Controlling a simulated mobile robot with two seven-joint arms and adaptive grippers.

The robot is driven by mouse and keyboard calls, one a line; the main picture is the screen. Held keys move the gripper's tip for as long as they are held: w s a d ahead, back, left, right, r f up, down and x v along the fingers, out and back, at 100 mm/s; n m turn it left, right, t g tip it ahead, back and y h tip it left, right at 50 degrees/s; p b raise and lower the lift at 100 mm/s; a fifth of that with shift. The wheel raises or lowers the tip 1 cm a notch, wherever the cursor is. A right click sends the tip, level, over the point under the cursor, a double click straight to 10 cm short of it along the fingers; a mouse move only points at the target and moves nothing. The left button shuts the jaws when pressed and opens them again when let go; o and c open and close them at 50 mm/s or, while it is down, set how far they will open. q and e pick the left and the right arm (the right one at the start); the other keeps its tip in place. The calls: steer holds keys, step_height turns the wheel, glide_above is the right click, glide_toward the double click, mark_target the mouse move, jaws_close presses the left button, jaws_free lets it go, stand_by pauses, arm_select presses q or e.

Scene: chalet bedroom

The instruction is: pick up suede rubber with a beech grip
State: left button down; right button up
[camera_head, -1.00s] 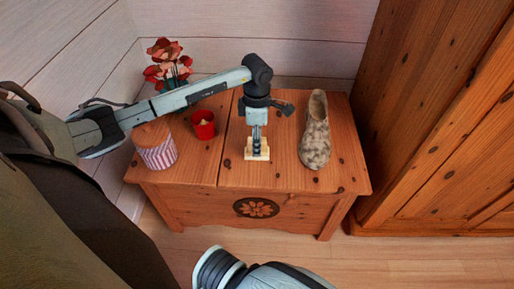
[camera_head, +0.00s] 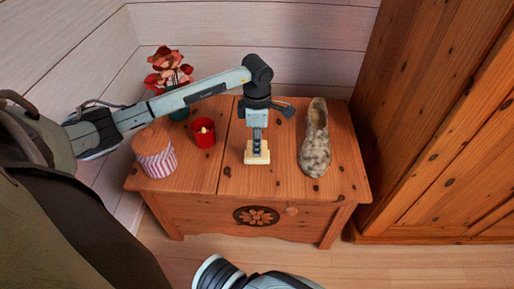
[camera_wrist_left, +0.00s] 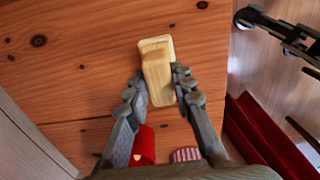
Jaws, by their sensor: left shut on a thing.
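The suede rubber with a beech grip (camera_head: 257,154) is a small pale wooden block over the middle of the chest top. My left gripper (camera_head: 257,144) points down from above and is shut on it. In the left wrist view, the rubber (camera_wrist_left: 157,70) shows between the two fingers of my left gripper (camera_wrist_left: 158,88). I cannot tell whether its underside touches the wood; its suede face is hidden. Dark jointed parts, probably my right gripper (camera_wrist_left: 283,32), show at the upper right of the left wrist view; their opening is unclear.
The wooden chest (camera_head: 205,182) carries a red candle cup (camera_head: 204,134), a striped round box (camera_head: 157,160), red flowers (camera_head: 168,68) and a mottled shoe (camera_head: 315,150) right of the rubber. A wooden wardrobe (camera_head: 440,130) stands at the right. The chest's front strip is clear.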

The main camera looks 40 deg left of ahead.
arm_select(q)
steer(key=shift+w+a+r, duration=0.1)
steer(key=shift+r, duration=0.85)
steer(key=s+d+r, duration=0.2)
steer(key=s+r, duration=0.5)
steer(key=s, duration=0.4)
steer(key=shift+s+d, duration=0.3)
steer(key=shift+d, duration=0.05)
steer(key=c, duration=2)
jaws_free()
jaws_close()
steer(key=shift+w+r, duration=0.1)
steer(key=shift+w, duration=0.05)
